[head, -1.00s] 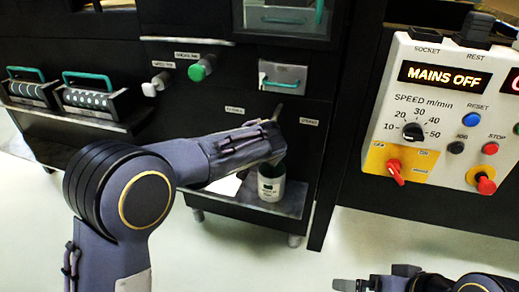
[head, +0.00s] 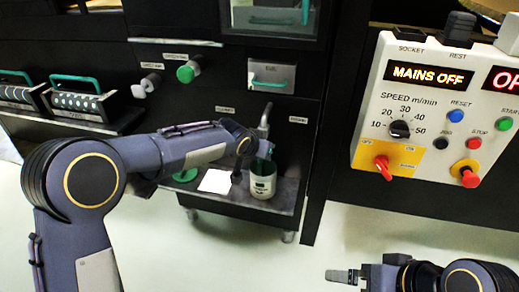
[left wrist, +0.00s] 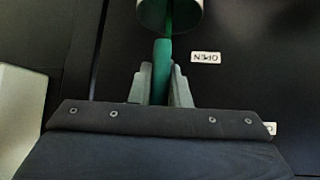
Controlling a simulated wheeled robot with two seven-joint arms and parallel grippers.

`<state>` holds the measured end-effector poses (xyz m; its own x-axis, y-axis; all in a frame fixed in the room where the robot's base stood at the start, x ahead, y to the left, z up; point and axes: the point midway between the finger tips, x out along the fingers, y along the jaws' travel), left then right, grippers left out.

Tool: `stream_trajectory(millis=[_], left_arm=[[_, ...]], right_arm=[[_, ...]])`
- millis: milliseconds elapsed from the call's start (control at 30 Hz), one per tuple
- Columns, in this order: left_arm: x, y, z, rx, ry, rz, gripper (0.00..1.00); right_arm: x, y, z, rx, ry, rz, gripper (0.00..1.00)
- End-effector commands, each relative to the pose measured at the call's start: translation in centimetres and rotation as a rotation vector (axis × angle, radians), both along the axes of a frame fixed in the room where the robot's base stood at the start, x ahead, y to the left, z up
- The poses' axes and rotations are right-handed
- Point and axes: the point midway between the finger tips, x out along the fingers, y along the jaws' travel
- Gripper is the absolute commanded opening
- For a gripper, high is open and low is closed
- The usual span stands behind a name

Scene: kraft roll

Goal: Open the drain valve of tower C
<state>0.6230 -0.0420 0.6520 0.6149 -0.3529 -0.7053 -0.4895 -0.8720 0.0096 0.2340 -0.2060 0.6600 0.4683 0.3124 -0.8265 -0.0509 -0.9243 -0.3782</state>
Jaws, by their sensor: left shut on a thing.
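My left gripper (left wrist: 160,88) is shut on a green bar (left wrist: 161,70) in the left wrist view. The bar, which looks like a lever, runs up the picture towards a pale cylinder (left wrist: 152,14); I cannot tell whether they touch. An upside-down OPEN label (left wrist: 206,57) is on the dark panel to the right. In the head view the left gripper (head: 258,148) is at the dark front, below a grey pipe (head: 265,117) and just above a pale tin (head: 262,186); my wrist partly hides the spot. My right gripper (head: 342,276) is low at the right, away from the panel; its jaws are unclear.
The tin stands on a low shelf (head: 285,203) beside a white sheet (head: 216,181). A control box (head: 440,110) reading MAINS OFF hangs at the right, with a red switch (head: 383,165) and a red stop knob (head: 467,175). Green and white knobs are above the arm.

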Motion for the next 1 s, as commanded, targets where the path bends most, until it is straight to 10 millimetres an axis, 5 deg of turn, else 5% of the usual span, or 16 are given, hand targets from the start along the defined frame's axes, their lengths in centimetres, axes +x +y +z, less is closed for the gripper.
stream_trajectory(millis=[367,400,533,1000], left_arm=[[-0.1,-0.1,-0.2,-0.006,0.006,0.001,0.0],[-0.1,-0.1,-0.2,-0.006,0.006,0.001,0.2],[-0.1,-0.1,-0.1,-0.006,0.004,0.001,0.37],[-1.3,0.7,1.7,-0.005,0.001,0.001,0.38]], right_arm=[[0.0,0.0,0.0,0.0,0.0,0.0,1.0],[0.0,0.0,0.0,0.0,0.0,0.0,1.0],[0.0,0.0,0.0,0.0,0.0,0.0,1.0],[0.0,0.0,0.7,0.0,0.0,0.0,1.0]])
